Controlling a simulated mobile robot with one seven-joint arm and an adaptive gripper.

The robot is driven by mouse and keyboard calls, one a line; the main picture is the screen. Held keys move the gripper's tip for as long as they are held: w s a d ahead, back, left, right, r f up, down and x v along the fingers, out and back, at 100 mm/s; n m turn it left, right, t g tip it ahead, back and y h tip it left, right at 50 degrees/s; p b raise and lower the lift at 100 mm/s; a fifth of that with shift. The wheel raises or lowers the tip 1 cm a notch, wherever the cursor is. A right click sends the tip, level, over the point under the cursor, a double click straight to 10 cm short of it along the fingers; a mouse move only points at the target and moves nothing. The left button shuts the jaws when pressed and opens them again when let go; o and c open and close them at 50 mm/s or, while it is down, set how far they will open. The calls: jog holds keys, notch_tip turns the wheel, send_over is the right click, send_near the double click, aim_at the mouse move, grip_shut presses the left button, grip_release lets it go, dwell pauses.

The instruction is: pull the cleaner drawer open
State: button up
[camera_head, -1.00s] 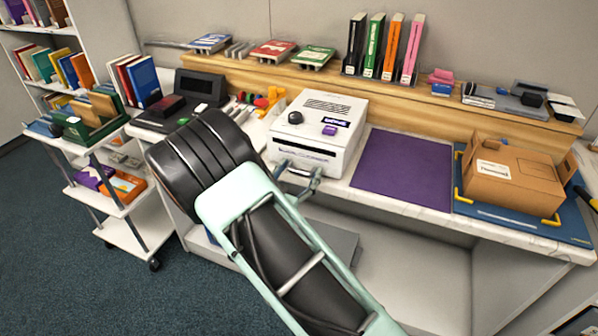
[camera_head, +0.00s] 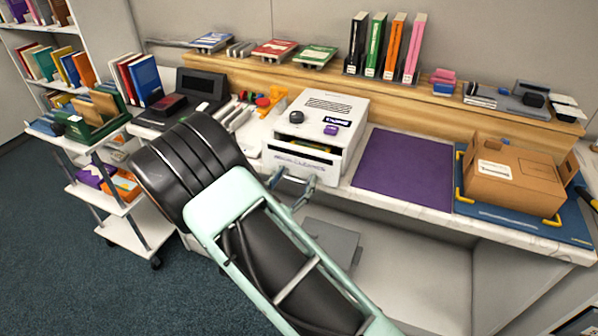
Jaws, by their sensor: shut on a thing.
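The cleaner is a white box-shaped machine (camera_head: 340,108) with a black knob and a purple button on its sloped top, standing on the counter. Its front drawer (camera_head: 296,163) is pulled partly out, and a dark gap with something yellow and green inside shows above the drawer front. My gripper (camera_head: 292,188) is at the drawer front, below and in front of the machine, shut on the drawer's handle. The handle itself is mostly hidden by the fingers and my arm.
A purple mat (camera_head: 403,170) lies right of the machine. Beyond it, a cardboard box (camera_head: 515,175) sits on a blue mat (camera_head: 520,222). Binders (camera_head: 372,48) stand on the wooden ledge (camera_head: 430,95) behind. A white cart (camera_head: 140,228) stands at left. Open floor lies at the lower left.

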jog(key=v, duration=1.6)
jog(key=shift+s, duration=0.3)
jog(key=o, duration=1.4)
jog(key=v, duration=1.2)
jog(key=shift+r, duration=0.1)
